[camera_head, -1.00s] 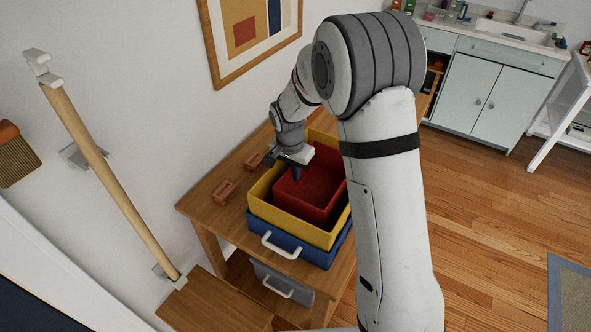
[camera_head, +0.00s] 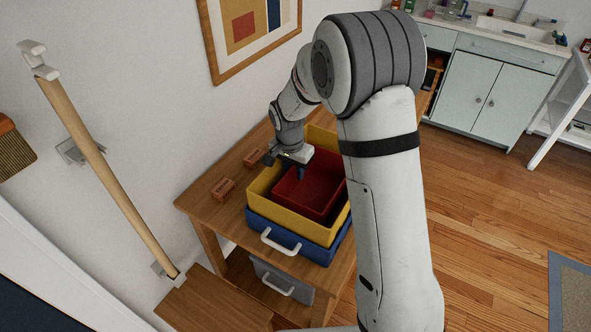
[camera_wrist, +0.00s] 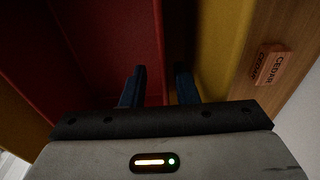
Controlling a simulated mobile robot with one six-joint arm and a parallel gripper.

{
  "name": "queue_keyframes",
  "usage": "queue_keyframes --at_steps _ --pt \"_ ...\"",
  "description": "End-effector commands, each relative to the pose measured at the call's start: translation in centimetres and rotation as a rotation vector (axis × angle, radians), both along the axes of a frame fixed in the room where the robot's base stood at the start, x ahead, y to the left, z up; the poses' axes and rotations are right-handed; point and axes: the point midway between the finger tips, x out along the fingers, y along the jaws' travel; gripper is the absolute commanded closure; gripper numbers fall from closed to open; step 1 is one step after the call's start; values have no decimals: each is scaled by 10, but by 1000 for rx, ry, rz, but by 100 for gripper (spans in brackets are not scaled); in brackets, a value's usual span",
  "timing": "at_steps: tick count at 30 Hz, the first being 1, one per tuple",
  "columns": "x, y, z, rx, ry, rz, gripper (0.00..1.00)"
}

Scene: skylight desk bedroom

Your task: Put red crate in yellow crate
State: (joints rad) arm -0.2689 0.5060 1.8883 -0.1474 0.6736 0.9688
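The red crate (camera_head: 306,193) sits inside the yellow crate (camera_head: 290,222) in the head view; whether its base touches the yellow floor is hidden. It looks roughly level. My gripper (camera_head: 301,173) is at the red crate's far-left wall, pointing down. In the wrist view my gripper (camera_wrist: 160,88) has one finger over the inside of the red crate (camera_wrist: 110,50) and the other in the dark gap beside the yellow crate's wall (camera_wrist: 222,45). The fingers are apart, with the red wall's edge between them and no clear contact.
The yellow crate stands on a blue crate (camera_head: 285,238) with a white handle, on a wooden table (camera_head: 205,212). A wall is behind.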

Motion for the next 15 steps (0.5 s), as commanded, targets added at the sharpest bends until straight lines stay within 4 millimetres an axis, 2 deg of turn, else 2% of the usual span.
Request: queue_keyframes --at_steps 4,8,11,15 --pt "0 0 2 0 0 0 73" --pt "0 0 13 0 0 1 73" --pt "0 2 26 2 -6 1 73" --pt "-4 4 59 1 -7 1 73"
